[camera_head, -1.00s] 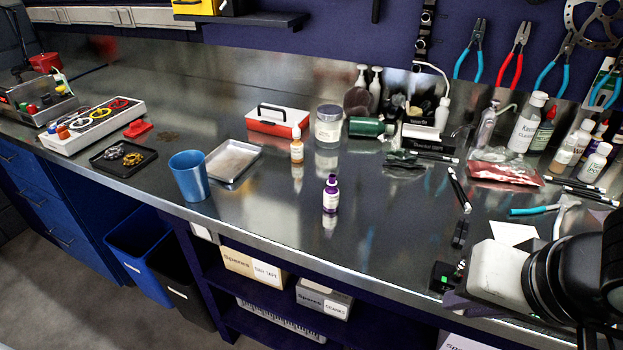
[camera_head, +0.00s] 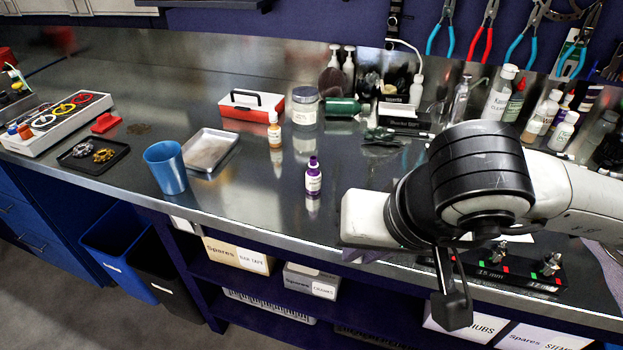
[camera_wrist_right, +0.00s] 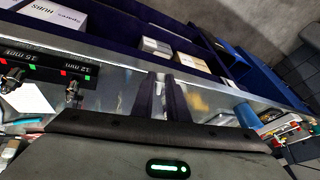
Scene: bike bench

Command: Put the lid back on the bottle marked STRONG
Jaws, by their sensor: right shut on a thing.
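A small purple bottle (camera_head: 313,177) with a white label and a purple top stands upright on the steel bench. The label is too small to read. An orange bottle (camera_head: 274,130) with a pale top stands behind it to the left. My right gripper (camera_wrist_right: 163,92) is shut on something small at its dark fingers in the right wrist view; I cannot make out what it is. In the head view, its pale body (camera_head: 365,218) is right of and nearer than the purple bottle, apart from it, and its fingertips are hidden. My left gripper is out of view.
A blue cup (camera_head: 166,167), a metal tray (camera_head: 211,151) and a red toolbox (camera_head: 251,109) stand left of the bottles. Several bottles crowd the back right. A dark tool holder (camera_head: 530,264) is at the front right. The bench around the purple bottle is clear.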

